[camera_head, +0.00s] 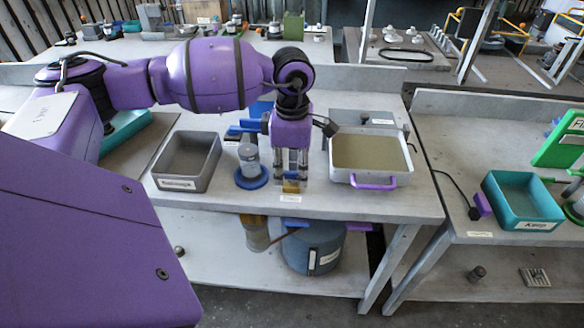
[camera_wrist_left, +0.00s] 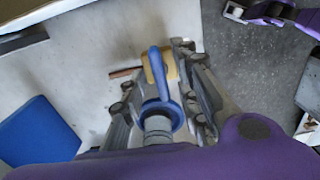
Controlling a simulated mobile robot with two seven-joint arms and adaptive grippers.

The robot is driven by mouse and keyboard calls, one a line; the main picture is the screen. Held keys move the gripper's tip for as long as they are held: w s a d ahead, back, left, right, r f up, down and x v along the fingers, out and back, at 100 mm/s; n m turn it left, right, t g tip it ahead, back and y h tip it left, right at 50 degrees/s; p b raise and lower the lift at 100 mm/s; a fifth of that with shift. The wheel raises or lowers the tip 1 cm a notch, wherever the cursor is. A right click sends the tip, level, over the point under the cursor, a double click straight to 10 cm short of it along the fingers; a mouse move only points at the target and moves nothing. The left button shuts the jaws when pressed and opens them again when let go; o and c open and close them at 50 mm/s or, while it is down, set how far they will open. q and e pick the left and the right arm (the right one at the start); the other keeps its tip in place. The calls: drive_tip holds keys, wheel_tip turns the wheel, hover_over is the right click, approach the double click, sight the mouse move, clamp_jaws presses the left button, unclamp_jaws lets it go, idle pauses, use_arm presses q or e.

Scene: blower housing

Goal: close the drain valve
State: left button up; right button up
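Part of the valve is hidden behind the fingers in the head view.
A grey bin (camera_head: 187,162) and a jar on a blue base (camera_head: 251,166) stand left of the gripper. A white tray with a purple handle (camera_head: 374,183) stands close on the right. A blue-grey drum (camera_head: 315,248) sits on the lower shelf.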

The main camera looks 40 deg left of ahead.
sight(292, 172)
use_arm(q)
wheel_tip(292, 172, up, 12)
idle(0.6)
idle(0.4)
